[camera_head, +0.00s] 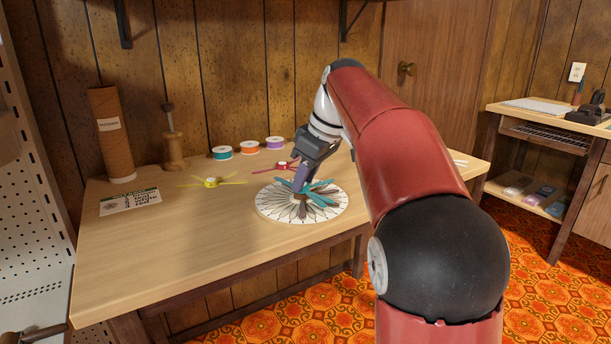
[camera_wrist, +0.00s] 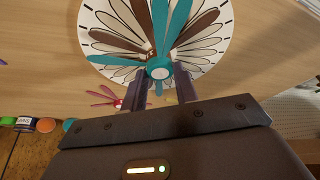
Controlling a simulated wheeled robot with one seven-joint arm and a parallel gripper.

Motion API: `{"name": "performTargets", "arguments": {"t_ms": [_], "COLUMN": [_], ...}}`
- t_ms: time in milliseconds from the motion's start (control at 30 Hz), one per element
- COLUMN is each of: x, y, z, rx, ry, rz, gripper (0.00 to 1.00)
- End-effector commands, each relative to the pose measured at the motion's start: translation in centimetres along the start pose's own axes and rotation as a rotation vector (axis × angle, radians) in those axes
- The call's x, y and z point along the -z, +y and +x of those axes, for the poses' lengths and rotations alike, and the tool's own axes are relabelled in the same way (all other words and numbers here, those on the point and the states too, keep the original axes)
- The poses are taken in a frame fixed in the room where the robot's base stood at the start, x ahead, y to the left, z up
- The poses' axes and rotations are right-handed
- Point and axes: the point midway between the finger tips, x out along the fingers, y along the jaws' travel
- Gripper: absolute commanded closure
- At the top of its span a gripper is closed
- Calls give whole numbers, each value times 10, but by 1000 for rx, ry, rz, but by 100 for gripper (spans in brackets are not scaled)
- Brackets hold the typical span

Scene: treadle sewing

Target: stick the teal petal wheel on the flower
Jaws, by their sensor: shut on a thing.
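The teal petal wheel (camera_head: 321,199) is held in my gripper (camera_head: 300,188) over the round white flower disc (camera_head: 266,210). In the wrist view my two fingers close on the teal petal wheel's hub (camera_wrist: 158,66), and its long teal petals spread over the disc (camera_wrist: 222,42). The disc has black petal outlines, and a brown petal wheel (camera_wrist: 198,32) lies on it beneath the teal one. The hub appears near the disc's middle in the head view. I cannot tell whether the teal wheel touches the brown one. The disc's centre is hidden by the wheel and my fingers.
A yellow petal wheel (camera_head: 211,182) and a pinkish-red one (camera_head: 282,165) lie on the table (camera_head: 150,260). Teal, orange and purple spools (camera_head: 250,147) stand behind. A cardboard tube (camera_head: 110,140), wooden stand (camera_head: 173,150) and printed card (camera_head: 130,201) are left. The table's front left is clear.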

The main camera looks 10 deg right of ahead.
Motion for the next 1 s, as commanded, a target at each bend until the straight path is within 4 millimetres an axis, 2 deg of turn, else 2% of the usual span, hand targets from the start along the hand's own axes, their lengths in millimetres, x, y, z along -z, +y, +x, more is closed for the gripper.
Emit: {"name": "performTargets", "arguments": {"t_ms": [367,400,600,867,1000], "x": [-1,-1,-1,-1,0], "y": [0,0,0,0,0], "z": [2,2,2,0,-15], "rx": [0,0,0,0,-2], "ry": [0,0,0,0,1], "rz": [0,0,0,0,0], "gripper": [92,68,45,45,45]}}
